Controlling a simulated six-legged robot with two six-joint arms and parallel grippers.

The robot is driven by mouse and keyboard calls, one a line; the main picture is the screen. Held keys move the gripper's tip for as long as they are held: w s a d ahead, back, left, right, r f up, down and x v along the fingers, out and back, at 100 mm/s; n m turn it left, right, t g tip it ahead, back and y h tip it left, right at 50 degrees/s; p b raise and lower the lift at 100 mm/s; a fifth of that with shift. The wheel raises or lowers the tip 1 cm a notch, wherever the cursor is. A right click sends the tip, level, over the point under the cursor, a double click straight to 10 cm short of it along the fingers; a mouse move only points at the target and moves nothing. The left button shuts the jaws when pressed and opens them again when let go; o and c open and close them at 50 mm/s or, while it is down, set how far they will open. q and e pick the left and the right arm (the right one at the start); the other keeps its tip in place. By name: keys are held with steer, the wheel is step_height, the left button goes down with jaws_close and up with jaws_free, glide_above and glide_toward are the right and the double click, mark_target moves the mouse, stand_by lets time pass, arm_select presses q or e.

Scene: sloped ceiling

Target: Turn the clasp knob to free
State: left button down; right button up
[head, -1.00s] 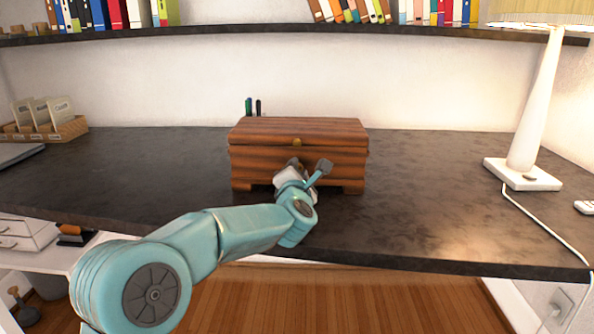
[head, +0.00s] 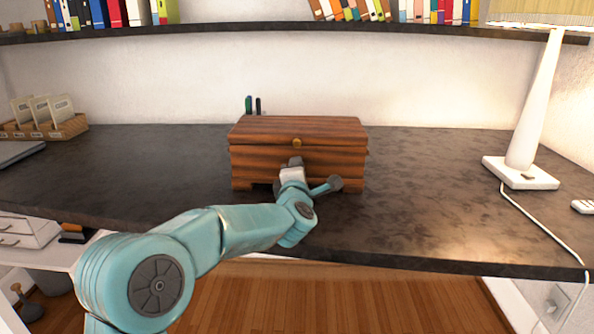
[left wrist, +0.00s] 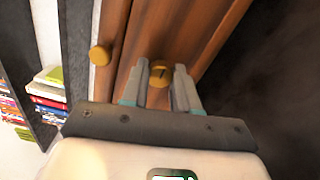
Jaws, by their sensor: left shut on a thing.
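A wooden box (head: 250,160) with a closed lid sits on the dark desk. A small brass lid knob (head: 297,142) is on its front upper edge; it also shows in the left wrist view (left wrist: 100,55). The brass clasp knob (left wrist: 159,79) is on the box front below it, with a dark line on its face. My left gripper (head: 293,164) is at the box front, its fingers (left wrist: 160,70) shut on the clasp knob, one on each side. In the head view the gripper hides the clasp knob. My right gripper is not in view.
The dark desk (head: 430,190) is clear on both sides of the box. A white lamp (head: 525,130) stands at the right with its cord. A card tray (head: 70,127) is at the far left. Pens (head: 249,105) show behind the box. A bookshelf (head: 250,30) runs above.

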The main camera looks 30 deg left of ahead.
arm_select(q)
steer(key=c, duration=0.8)
jaws_free()
steer(key=shift+c, duration=0.2)
steer(key=v, duration=1.6)
steer(key=shift+s+p, duration=0.25)
steer(key=shift+p, duration=0.05)
